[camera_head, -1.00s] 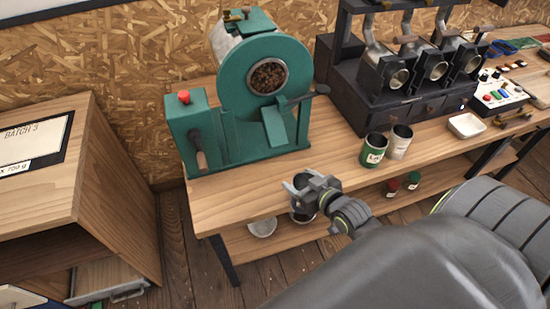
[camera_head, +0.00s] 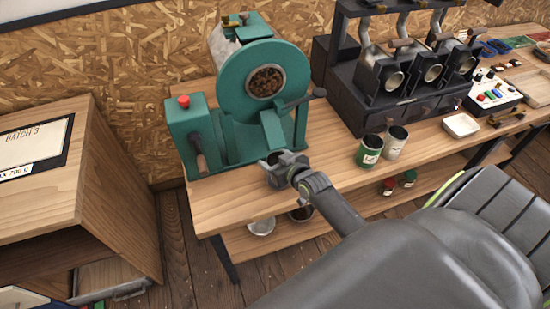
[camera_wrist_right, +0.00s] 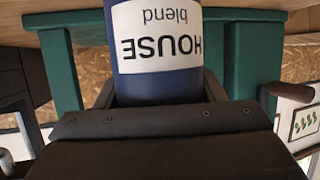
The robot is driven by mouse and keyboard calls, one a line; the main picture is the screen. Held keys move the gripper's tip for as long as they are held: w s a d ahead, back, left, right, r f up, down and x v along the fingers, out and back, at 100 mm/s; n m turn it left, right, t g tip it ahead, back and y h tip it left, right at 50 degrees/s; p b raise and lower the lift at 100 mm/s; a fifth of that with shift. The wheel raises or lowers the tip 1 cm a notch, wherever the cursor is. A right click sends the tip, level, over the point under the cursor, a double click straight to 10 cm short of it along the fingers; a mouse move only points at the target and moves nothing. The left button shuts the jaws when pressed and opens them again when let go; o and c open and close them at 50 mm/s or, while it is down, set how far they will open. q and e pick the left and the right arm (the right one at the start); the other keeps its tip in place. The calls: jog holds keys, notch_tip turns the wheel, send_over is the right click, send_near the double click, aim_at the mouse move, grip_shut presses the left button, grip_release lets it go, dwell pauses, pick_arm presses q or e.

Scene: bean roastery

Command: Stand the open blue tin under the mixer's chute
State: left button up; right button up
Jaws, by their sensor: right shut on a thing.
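My right gripper (camera_head: 280,168) is shut on the blue tin, in front of the green mixer (camera_head: 245,135). In the right wrist view the tin (camera_wrist_right: 157,85) fills the middle, with a white "HOUSE blend" label that reads upside down there. In the head view the tin is mostly hidden by the gripper; a dark opening shows between the jaws, just below the lower end of the mixer's chute (camera_head: 273,128). I cannot tell whether the tin's base touches the bench. My left gripper is not in view.
A green tin (camera_head: 369,152) and a pale tin (camera_head: 395,143) stand to the right on the bench (camera_head: 235,197). A black machine (camera_head: 390,90) and a white dish (camera_head: 461,125) are further right. A wooden cabinet (camera_head: 110,190) stands at the left.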

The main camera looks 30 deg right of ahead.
jog(key=shift+r, duration=0.1)
jog(key=o, duration=1)
jog(key=shift+f, duration=0.2)
jog(key=shift+r, duration=0.1)
jog(key=shift+r, duration=0.15)
jog(key=shift+s, duration=0.4)
jog(key=b+v, duration=0.1)
jog(key=v, duration=1)
jog(key=shift+s, duration=0.15)
